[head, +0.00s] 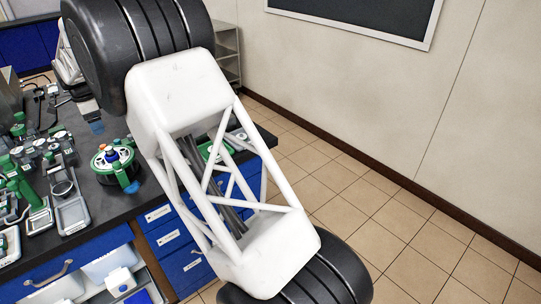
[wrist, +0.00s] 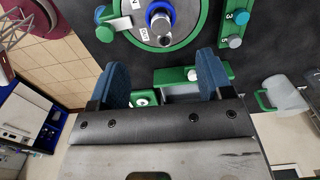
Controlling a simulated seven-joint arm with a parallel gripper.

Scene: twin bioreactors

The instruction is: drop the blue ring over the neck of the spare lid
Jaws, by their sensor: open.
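The spare lid is a round plate with a green rim (wrist: 200,32) and pale labels, lying on the dark bench; it also shows in the head view (head: 103,172). The blue ring (wrist: 150,9) circles the grey neck at the lid's centre; it also shows in the head view (head: 113,155). I cannot tell how low it sits on the neck. My gripper (wrist: 163,74) is open, with two blue fingertips apart and nothing between them. In the head view one blue fingertip (head: 97,127) shows near the lid, apart from it; my arm hides the rest.
Green fittings (wrist: 192,75) lie on the bench beyond my fingers, and a clear cup (wrist: 284,95) is at the right. In the head view several green-capped vessels and grey trays (head: 71,213) crowd the bench's left.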

